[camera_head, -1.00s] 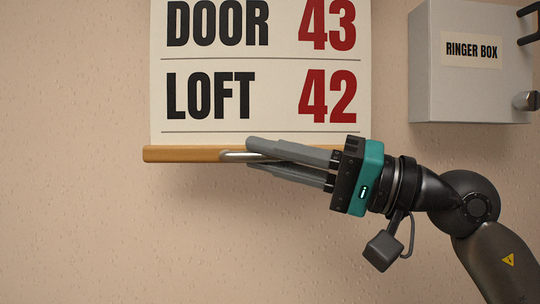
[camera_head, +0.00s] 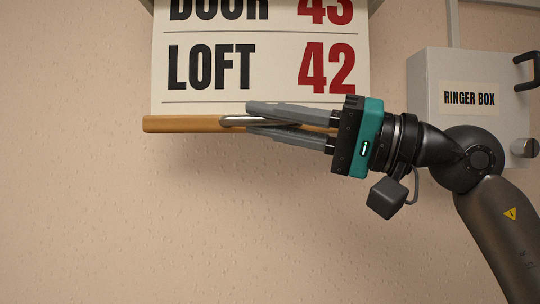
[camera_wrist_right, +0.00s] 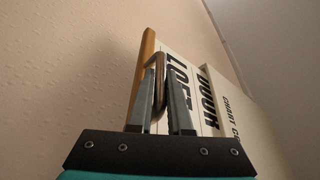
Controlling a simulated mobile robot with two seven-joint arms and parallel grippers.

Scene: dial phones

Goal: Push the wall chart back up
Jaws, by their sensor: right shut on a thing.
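The wall chart (camera_head: 275,65) is a cream sheet with the lines DOOR 43 and LOFT 42 showing. My right gripper (camera_head: 250,119) is shut on the handle, coming in from the right. In the right wrist view the handle (camera_wrist_right: 160,75) sits between the fingers, with the chart (camera_wrist_right: 191,78) beyond. My left gripper is not in view.
A grey ringer box (camera_head: 425,80) is on the wall to the right, behind my right arm, with a black handle (camera_head: 527,72) and a knob (camera_head: 524,148). The chart case (camera_wrist_right: 238,112) shows in the right wrist view. The wall below and left of the chart is clear.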

